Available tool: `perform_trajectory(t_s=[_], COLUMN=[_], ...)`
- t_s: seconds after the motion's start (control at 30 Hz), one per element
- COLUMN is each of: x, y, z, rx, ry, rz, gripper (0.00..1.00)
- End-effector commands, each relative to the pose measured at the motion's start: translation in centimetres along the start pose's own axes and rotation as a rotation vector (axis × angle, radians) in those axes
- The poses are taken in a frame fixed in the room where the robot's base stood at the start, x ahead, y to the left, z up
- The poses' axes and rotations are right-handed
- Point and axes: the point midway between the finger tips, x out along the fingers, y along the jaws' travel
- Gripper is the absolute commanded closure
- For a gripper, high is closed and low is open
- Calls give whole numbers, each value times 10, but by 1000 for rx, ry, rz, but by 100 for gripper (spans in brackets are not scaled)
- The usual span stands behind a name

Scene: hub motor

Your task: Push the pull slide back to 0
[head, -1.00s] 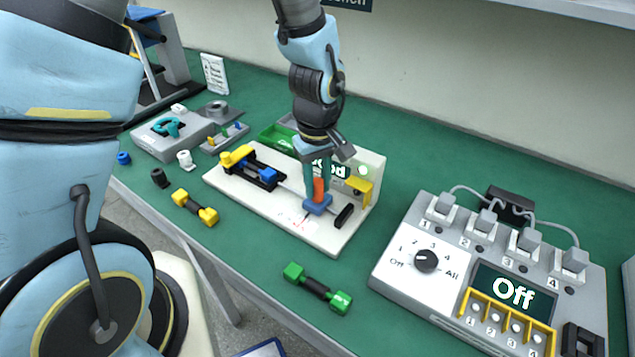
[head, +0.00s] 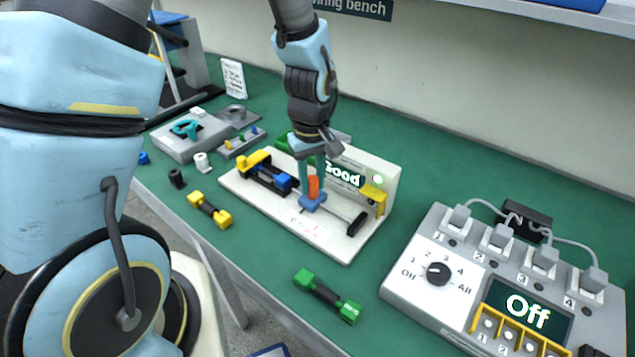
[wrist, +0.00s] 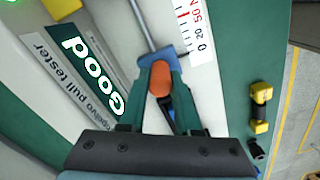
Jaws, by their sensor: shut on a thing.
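The pull tester (head: 330,246) is a white base with a back panel whose display reads "Good". Its blue slide (head: 312,203) sits on a metal rod and carries an orange grip (head: 314,188). My gripper (head: 312,180) is shut on that grip from above, with its teal fingers on both sides. In the wrist view the orange grip (wrist: 160,78) is between the fingers. The blue slide (wrist: 146,60) lies beside the 0 end of the printed scale (wrist: 197,30). Part of the slide is hidden by my fingers.
A yellow-and-black piece (head: 210,209) and a green-and-black piece (head: 328,296) lie in front of the tester. A control box (head: 425,290) reading "Off" stands to the right. A black end piece (head: 356,224) is at the rod's right end.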

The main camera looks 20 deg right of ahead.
Motion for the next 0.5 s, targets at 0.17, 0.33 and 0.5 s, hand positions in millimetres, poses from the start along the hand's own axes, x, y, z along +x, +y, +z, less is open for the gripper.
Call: perform_trajectory(t_s=[0.17, 0.33, 0.5], x=[-1, 0, 0], y=[-2, -2, -1], z=[-5, -4, -3], rx=[-8, -6, -5], ry=[7, 5, 4], rz=[0, 0, 0], gripper=[58, 39, 38])
